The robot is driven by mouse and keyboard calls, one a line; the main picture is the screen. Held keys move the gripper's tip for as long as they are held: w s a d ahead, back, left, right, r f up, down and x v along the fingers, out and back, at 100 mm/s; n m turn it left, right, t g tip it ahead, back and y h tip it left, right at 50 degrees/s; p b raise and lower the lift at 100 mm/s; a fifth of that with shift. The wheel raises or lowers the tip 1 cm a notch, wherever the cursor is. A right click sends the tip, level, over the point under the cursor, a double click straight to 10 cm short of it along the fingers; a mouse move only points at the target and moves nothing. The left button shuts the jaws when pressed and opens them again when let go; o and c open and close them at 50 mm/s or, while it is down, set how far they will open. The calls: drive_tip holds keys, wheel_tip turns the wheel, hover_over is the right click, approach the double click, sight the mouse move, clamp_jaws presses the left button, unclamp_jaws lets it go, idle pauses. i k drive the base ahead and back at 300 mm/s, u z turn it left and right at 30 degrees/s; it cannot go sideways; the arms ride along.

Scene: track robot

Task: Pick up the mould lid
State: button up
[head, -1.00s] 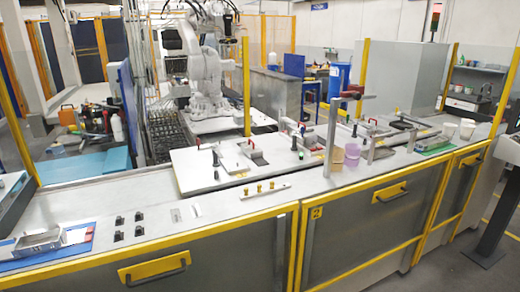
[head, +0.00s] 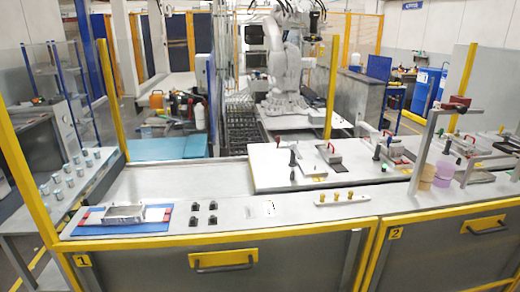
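A grey metal block-shaped piece (head: 125,213), perhaps the mould or its lid, lies on a blue and red mat (head: 86,228) at the left end of the long workbench. I cannot tell at this size whether its top is a separate lid. Red-handled clamp fixtures (head: 328,153) sit on a white plate at the middle right of the bench, and I cannot tell whether one holds a lid. My gripper is not in view.
The workbench (head: 290,213) has a yellow front edge and yellow posts (head: 110,95). Several small black blocks (head: 203,213) stand right of the mat. A brass-knobbed bar (head: 342,198) lies farther right. A side table holds small metal cups (head: 70,170).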

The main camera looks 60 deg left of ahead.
sight(330, 154)
drive_tip(key=u, duration=1.75)
